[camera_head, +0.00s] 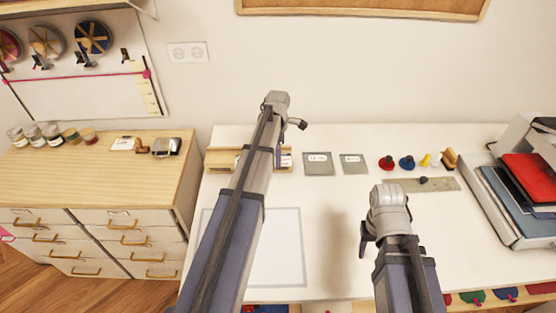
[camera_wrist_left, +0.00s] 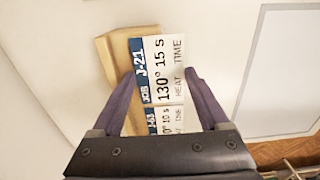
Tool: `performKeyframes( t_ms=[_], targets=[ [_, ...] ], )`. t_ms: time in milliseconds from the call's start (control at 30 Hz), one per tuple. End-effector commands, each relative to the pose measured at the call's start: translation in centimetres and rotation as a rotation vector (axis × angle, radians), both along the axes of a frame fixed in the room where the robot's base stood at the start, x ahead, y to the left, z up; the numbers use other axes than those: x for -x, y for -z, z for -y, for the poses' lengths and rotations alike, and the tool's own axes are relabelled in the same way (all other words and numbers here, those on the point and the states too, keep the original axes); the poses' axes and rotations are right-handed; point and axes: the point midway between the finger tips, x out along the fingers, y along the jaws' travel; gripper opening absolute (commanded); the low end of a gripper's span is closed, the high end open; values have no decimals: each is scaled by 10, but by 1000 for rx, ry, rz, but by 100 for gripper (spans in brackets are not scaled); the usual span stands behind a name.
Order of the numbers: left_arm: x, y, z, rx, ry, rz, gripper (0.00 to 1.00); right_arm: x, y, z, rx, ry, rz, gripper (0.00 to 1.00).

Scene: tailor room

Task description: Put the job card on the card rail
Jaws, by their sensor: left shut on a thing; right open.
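The wooden card rail (camera_head: 222,158) lies at the back left of the white table, partly hidden by my left arm. It also shows in the left wrist view (camera_wrist_left: 118,62). A white job card with a blue end (camera_wrist_left: 165,68), marked J-21, is between the fingertips of my left gripper (camera_wrist_left: 163,80), which is shut on it over the rail. I cannot tell whether the card touches the rail. A second similar card (camera_wrist_left: 167,120) shows just below it. In the head view the left fingertips are hidden. My right gripper (camera_head: 367,240) is open above the table's front.
Two grey labelled plates (camera_head: 319,163) lie right of the rail. Red and blue knobbed pieces (camera_head: 407,163) and a metal strip (camera_head: 440,186) lie further right. A tray with a red folder (camera_head: 530,175) fills the right edge. A pale outlined sheet (camera_head: 283,245) lies in front.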

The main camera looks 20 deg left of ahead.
Motion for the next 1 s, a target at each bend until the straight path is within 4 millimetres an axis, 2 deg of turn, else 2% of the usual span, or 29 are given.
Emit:
performKeyframes(
  t_ms=[33,400,433,633,1000],
  targets=[
    [0,5,0,0,0,0,27,0,5,0,0,0,0,50],
    [0,7,0,0,0,0,27,0,7,0,0,0,0,50],
    [0,7,0,0,0,0,79,0,7,0,0,0,0,50],
    [0,6,0,0,0,0,100,0,6,0,0,0,0,50],
    [0,2,0,0,0,0,100,0,2,0,0,0,0,50]
  ],
)
